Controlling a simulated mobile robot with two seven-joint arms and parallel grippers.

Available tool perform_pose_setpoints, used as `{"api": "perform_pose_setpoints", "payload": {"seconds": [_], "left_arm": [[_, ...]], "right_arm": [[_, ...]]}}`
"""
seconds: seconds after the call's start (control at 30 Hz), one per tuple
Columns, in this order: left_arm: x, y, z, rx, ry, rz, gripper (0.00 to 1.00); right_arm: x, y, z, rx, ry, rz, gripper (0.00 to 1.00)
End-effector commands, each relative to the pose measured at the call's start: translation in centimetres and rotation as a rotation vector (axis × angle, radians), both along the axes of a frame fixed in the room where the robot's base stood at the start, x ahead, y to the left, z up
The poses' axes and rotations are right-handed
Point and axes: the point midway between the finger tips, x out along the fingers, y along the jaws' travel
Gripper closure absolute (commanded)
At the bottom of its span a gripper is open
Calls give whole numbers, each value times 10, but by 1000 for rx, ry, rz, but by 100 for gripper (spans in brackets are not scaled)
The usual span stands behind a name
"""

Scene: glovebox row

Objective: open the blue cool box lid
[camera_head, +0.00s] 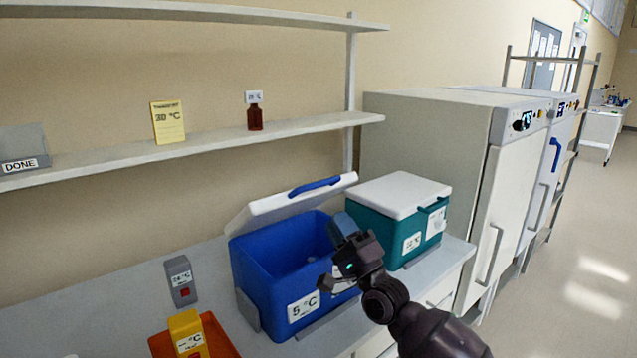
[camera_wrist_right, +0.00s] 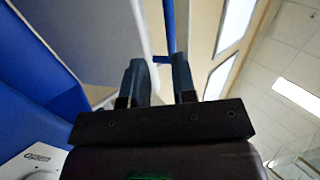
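The blue cool box (camera_head: 252,290) stands on the bench with a "5 °C" label on its front. Its white lid (camera_head: 270,207) is raised and tilted back, so the blue inside shows. The lid's blue handle (camera_head: 315,187) is at its upper edge; a blue bar, apparently this handle (camera_wrist_right: 168,28), shows beyond the fingertips in the right wrist view. My right gripper (camera_head: 335,250) is in front of the box's right side, apart from the handle. Its fingers (camera_wrist_right: 158,62) are apart with nothing visible held between them. My left gripper is not in view.
A teal cool box (camera_head: 385,228) with a shut white lid stands close on the right. A grey device (camera_head: 180,281) and a yellow item (camera_head: 186,325) on an orange tray (camera_head: 220,340) are at left. A shelf (camera_head: 220,142) runs above; a tall white cabinet (camera_head: 430,130) stands beyond.

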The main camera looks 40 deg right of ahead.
Motion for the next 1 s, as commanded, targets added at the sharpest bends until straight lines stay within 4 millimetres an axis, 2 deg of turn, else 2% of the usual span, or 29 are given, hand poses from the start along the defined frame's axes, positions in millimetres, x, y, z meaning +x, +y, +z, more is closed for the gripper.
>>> {"api": "perform_pose_setpoints", "payload": {"seconds": [0.1, 0.27, 0.7, 1.0], "left_arm": [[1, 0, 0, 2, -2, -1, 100], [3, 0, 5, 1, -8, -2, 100], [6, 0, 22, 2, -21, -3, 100], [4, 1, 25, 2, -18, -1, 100]], "right_arm": [[3, -4, 13, 45, -33, 27, 75], [13, -3, 24, 51, -38, 31, 75], [67, 1, 69, 49, -36, 29, 75], [84, 3, 81, 48, -32, 30, 75]]}}
